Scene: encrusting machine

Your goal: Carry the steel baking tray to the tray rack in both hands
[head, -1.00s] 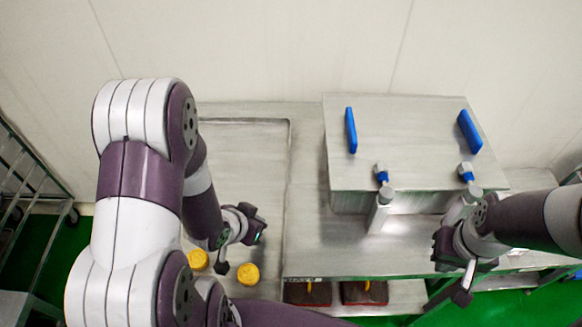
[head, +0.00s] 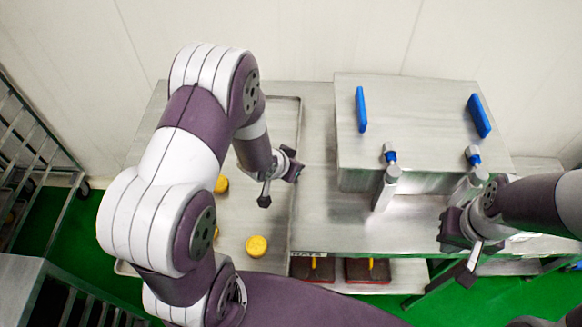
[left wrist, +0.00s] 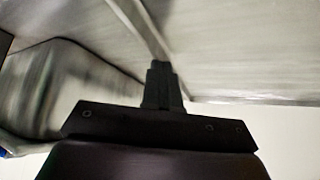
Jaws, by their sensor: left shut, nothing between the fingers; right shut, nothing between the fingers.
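The steel baking tray (head: 283,117) lies flat on the steel table at the left in the head view. My left arm hides much of its left side and middle. Round yellow pieces (head: 257,246) sit on it. My left gripper (head: 280,182) is shut and empty over the tray's right rim; its closed fingers (left wrist: 162,82) show in the left wrist view. My right gripper (head: 468,262) is shut and empty by the table's front edge at the right, apart from the tray. A wheeled metal rack (head: 32,150) stands at the far left.
A steel box machine (head: 425,135) with blue handles and two nozzles stands right of the tray. Dark red trays (head: 366,271) lie on a lower shelf. A slatted metal unit (head: 30,285) is at the bottom left. Green floor shows between it and the wheeled rack.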

